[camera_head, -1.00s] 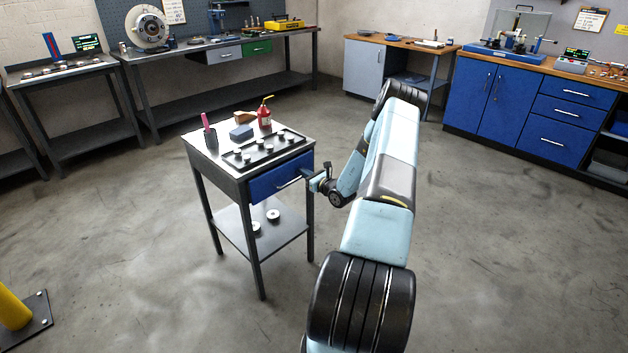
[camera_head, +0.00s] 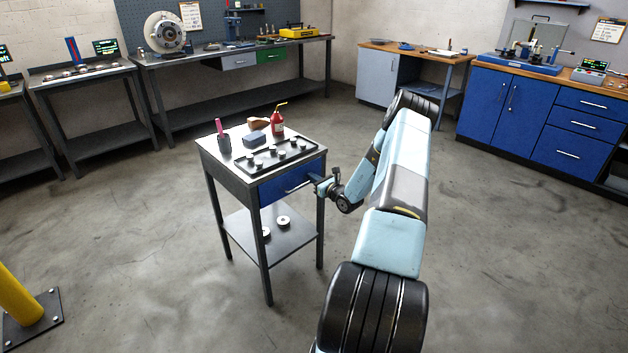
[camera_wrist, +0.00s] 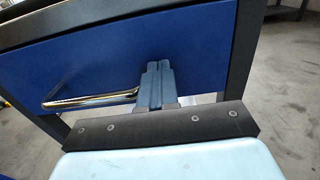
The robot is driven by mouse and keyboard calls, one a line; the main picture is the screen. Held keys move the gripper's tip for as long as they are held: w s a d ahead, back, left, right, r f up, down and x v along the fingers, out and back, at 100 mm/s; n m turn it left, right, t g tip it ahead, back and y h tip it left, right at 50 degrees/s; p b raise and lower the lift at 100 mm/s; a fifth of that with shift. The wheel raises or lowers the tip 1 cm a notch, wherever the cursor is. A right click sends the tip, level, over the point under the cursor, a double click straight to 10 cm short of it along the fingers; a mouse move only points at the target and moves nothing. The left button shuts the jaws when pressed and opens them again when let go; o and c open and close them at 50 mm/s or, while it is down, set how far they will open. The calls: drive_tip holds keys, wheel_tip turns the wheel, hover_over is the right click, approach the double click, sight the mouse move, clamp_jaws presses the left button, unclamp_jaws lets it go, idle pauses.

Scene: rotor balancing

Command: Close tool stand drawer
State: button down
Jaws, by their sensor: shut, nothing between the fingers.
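The tool stand (camera_head: 234,182) is a dark metal table with a blue drawer (camera_head: 284,186) under its top. In the wrist view the blue drawer front (camera_wrist: 95,55) sits between the dark top rail and the right leg and looks about flush with the frame. Its chrome bar handle (camera_wrist: 90,102) is left of the fingers. My gripper (camera_wrist: 158,68) is shut and empty, its fingertips against or very close to the drawer front, right of the handle. It also shows at the drawer's right side in the head view (camera_head: 316,182).
A yellow post (camera_head: 20,298) stands at lower left. The floor around the stand is mostly clear.

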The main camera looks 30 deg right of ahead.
drive_tip(key=s+d, duration=0.3)
drive_tip(key=s, duration=1)
drive_tip(key=w+a+r+n+g+y, duration=0.2)
drive_tip(key=a+r+n+g+y, duration=0.4)
drive_tip(key=a+r+n, duration=0.65)
drive_tip(key=s+a+r+n+g+y, duration=0.1)
drive_tip(key=s+a+r+n+g, duration=0.25)
drive_tip(key=a+r, duration=0.45)
drive_tip(key=s+a+r+n+g+y, duration=0.1)
drive_tip(key=s+a+r+n+g, duration=0.25)
drive_tip(key=a+r, duration=0.45)
drive_tip(key=s+a+r+n+g+h, duration=0.1)
drive_tip(key=s+a+r+n+h, duration=0.3)
drive_tip(key=s, duration=0.3)
drive_tip(key=s+a+r+n+g+h, duration=0.1)
drive_tip(key=s+a+r+n+g, duration=0.1)
drive_tip(key=s+a+r+n, duration=0.45)
drive_tip(key=s+d+r+n+t+h, duration=0.1)
drive_tip(key=s+r+n+t+h, duration=0.1)
drive_tip(key=s, duration=0.6)
drive_tip(key=s+d+r+n+t+h, duration=0.1)
drive_tip(key=s+r+h, duration=0.3)
drive_tip(key=s, duration=0.5)
drive_tip(key=shift+d+r+n+t, duration=0.4)
drive_tip(key=shift+d+r+t, duration=0.1)
drive_tip(key=shift+r, duration=0.05)
